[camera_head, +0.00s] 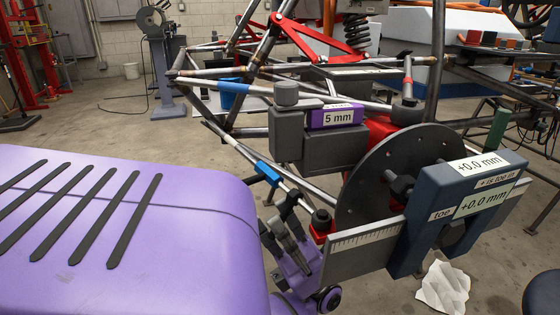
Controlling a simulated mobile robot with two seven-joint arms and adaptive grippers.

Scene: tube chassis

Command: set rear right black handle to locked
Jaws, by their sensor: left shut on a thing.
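My left gripper (286,218), purple with dark fingers, is at the lower middle, just below a thin metal rod (291,183) with a blue sleeve. Its fingers are shut on a small dark piece near the rod's lower end, which appears to be the black handle. The fingers cover most of that piece, so I cannot tell its setting. The rod's lower end meets a black and red joint (321,220) beside a dark grey disc. My right gripper is not in view.
A dark blue gauge (463,205) reading +0.0 mm sits on a ruler plate (362,250) close to the right of my gripper. A purple-labelled 5 mm block (337,117) is above. White paper (443,288) lies on the floor. Open floor is at the left back.

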